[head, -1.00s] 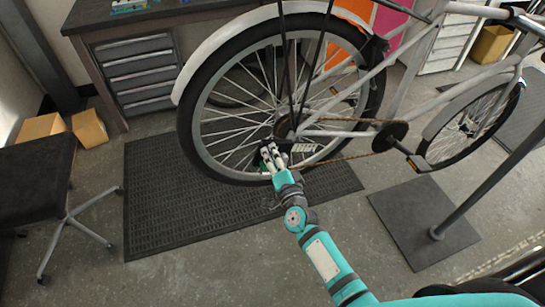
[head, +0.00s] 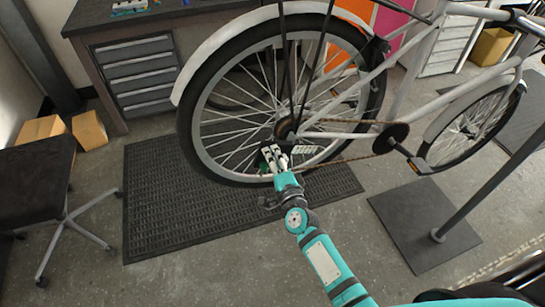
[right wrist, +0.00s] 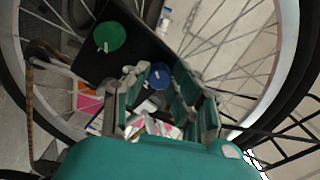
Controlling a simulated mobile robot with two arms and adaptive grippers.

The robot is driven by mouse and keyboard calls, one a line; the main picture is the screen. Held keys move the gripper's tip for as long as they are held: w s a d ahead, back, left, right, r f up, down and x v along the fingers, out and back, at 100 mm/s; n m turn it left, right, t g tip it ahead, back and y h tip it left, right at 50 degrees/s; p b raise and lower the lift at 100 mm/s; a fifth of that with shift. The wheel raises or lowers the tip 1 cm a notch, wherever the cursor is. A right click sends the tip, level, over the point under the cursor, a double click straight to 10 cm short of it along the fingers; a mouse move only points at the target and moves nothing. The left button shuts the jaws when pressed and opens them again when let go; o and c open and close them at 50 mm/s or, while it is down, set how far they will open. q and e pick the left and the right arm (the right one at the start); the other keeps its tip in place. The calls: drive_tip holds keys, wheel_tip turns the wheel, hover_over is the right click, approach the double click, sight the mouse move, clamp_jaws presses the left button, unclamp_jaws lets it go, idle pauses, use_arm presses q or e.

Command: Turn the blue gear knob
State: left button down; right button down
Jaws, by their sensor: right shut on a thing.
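The blue gear knob (right wrist: 158,76) shows in the right wrist view between the fingers of my right gripper (right wrist: 162,88). It sits on a dark plate beside the bike's spoked rear wheel. A green knob (right wrist: 110,37) is on the same plate, up and left of the blue one, clear of the fingers. In the head view my right gripper (head: 272,157) is at the lower part of the rear wheel (head: 196,130), below the hub, and hides the blue knob. It is shut on the knob. My left gripper is not in view.
The white bike frame (head: 398,95), chain and pedal (head: 418,165) are right of the gripper. A black mat (head: 165,205) lies under the wheel. A stool (head: 38,180) and drawer unit (head: 140,75) stand left. A stand base (head: 420,225) is at right.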

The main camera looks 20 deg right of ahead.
drive_tip(key=c, duration=1.1)
unclamp_jaws()
drive_tip(key=shift+d, duration=0.1)
drive_tip(key=shift+s, duration=0.1)
drive_tip(key=s, duration=1.1)
drive_tip(key=shift+s+d, duration=0.15)
drive_tip(key=shift+s, duration=0.25)
drive_tip(key=s+f+n+g, duration=0.3)
drive_tip(key=s+f+n, duration=0.1)
drive_tip(key=f, duration=0.6)
drive_tip(key=s+f+n+g+y, duration=0.1)
drive_tip(key=s+f+n+g, duration=0.25)
drive_tip(key=f, duration=0.65)
drive_tip(key=s+f+n+g, duration=0.25)
drive_tip(key=s+f, duration=0.25)
drive_tip(key=f, duration=0.5)
drive_tip(key=s+d+f+n+g, duration=0.2)
drive_tip(key=s+f, duration=0.3)
drive_tip(key=s, duration=0.3)
drive_tip(key=s+d+f+n+g+h, duration=0.1)
drive_tip(key=s+d+f+n+g, duration=0.1)
drive_tip(key=s, duration=0.7)
drive_tip(key=s+d+f+n+g, duration=0.2)
drive_tip(key=s+f+n+g, duration=0.2)
drive_tip(key=s+f, duration=0.5)
drive_tip(key=shift+s+n+h, duration=0.25)
drive_tip(key=shift+n+h, duration=0.05)
drive_tip(key=shift+n, duration=0.2)
